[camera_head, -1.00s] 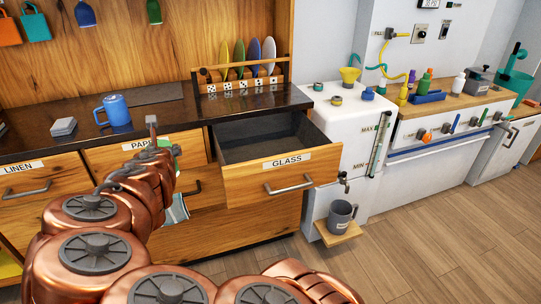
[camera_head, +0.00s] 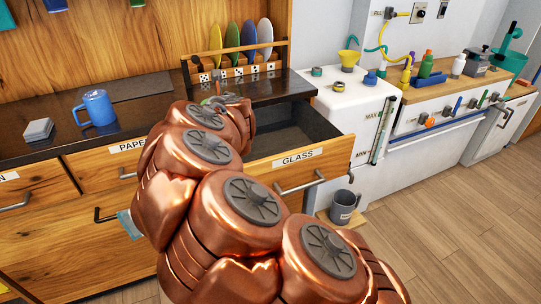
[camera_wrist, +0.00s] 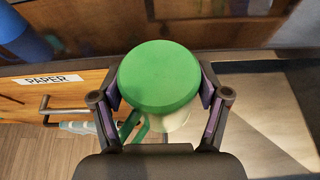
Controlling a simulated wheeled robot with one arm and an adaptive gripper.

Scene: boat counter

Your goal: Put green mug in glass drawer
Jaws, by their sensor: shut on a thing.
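The green mug (camera_wrist: 160,75) is between the fingers of my gripper (camera_wrist: 161,92) in the wrist view, its round green face toward the camera and its handle at lower left. My gripper is shut on it. In the head view my arm hides the mug and most of the gripper. The glass drawer (camera_head: 300,158), labelled GLASS, is pulled open; its dark grey inside shows behind my arm. In the wrist view a sunlit surface, apparently the drawer's inside, lies to the right of the mug.
A blue mug (camera_head: 97,107) and a grey block (camera_head: 38,129) stand on the dark counter (camera_head: 60,150). A rack (camera_head: 240,78) with several plates stands behind the drawer. A grey mug (camera_head: 344,207) sits on a small shelf at right. The paper drawer (camera_wrist: 60,90) is shut.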

